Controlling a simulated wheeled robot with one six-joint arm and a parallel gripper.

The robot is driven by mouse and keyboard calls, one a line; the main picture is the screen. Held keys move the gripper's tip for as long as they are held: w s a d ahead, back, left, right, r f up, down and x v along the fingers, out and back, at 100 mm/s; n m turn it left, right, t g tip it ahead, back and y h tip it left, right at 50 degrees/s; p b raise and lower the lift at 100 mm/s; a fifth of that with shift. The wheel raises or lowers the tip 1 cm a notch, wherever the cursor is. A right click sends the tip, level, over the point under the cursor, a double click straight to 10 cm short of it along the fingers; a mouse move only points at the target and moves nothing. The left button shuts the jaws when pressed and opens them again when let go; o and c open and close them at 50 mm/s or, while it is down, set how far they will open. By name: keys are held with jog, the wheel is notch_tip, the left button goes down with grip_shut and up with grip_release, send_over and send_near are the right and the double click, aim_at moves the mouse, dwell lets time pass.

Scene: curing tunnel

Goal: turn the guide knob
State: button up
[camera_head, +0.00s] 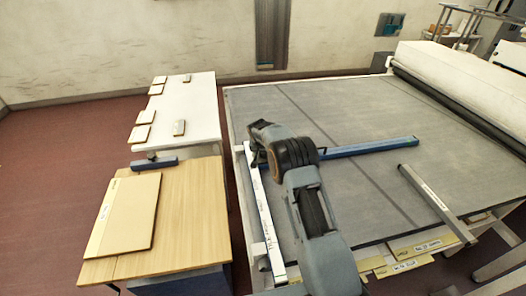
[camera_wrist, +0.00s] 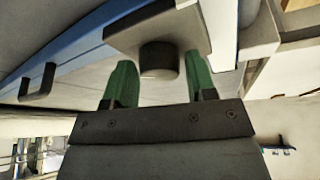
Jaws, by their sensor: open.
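A short dark round knob (camera_wrist: 159,60) shows in the wrist view, projecting from a grey-brown plate (camera_wrist: 150,32) beside a blue bar (camera_wrist: 75,48). The two green fingers of my gripper (camera_wrist: 159,75) stand apart, one on each side of the knob, with a visible gap at both sides. The gripper holds nothing. In the head view my gripper (camera_head: 257,158) is at the left end of the blue guide bar (camera_head: 368,147), over the table's left edge. My arm hides the knob there.
A grey belt table (camera_head: 330,105) spreads to the right, with a grey bar (camera_head: 430,195) across its right part and a roller (camera_head: 450,105) beyond. A wooden table (camera_head: 195,200) with a board (camera_head: 128,212) and a white table (camera_head: 200,105) stand left, across a narrow floor gap.

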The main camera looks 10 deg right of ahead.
jog(key=c, duration=0.6)
jog(key=shift+c, duration=0.2)
